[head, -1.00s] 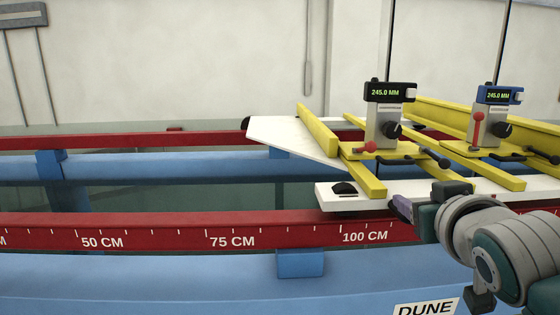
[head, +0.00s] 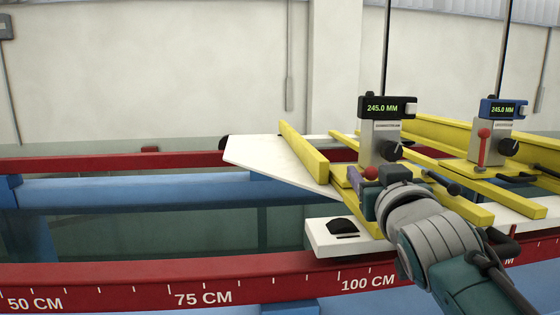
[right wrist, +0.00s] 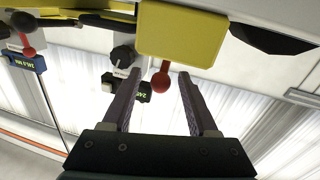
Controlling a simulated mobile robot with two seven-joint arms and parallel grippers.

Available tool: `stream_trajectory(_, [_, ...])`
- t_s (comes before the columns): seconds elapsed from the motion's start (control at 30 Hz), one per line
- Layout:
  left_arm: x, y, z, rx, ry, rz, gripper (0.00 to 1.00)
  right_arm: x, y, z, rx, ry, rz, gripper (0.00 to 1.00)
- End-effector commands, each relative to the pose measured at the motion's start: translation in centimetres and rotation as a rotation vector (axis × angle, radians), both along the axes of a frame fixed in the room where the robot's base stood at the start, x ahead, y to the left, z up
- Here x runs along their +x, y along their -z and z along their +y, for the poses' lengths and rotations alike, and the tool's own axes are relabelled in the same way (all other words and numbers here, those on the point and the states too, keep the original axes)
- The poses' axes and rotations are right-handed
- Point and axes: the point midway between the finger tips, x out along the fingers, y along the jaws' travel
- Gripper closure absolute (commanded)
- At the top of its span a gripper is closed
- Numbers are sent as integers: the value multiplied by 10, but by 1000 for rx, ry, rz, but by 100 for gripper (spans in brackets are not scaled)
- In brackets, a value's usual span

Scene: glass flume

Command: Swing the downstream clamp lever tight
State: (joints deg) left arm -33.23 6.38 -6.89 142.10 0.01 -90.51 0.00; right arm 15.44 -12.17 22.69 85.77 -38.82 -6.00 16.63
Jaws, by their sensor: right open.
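The downstream gauge, with a black display (head: 388,107) reading 245.0 MM, stands on the yellow carriage over the flume. Its clamp lever ends in a red knob (head: 371,173), low in front of the grey post. My right gripper (head: 362,184) is open beside this knob; its body hides part of the carriage. In the right wrist view the red knob (right wrist: 160,81) appears between the two open fingers (right wrist: 159,74), with no visible contact. Whether the knob lies at fingertip depth is unclear. My left gripper is out of view.
A second gauge with a blue display (head: 503,109) stands to the right, its red-knobbed lever (head: 484,147) upright. Yellow bars (head: 303,152) and a white board (head: 270,160) lie around the carriage. A red scaled rail (head: 215,283) runs in front.

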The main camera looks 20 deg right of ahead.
Motion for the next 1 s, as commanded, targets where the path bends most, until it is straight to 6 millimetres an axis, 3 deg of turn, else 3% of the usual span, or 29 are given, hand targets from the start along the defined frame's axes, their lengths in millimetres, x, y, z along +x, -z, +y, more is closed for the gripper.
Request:
stream_trajectory(0.27, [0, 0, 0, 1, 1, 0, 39, -1, 0, 0, -1, 1, 0, 41])
stream_trajectory(0.8, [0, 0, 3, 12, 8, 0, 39, 0, 0, 1, -1, 0, 0, 99])
stream_trajectory(1.0, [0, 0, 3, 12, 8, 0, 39, 0, 0, 1, -1, 0, 0, 100])
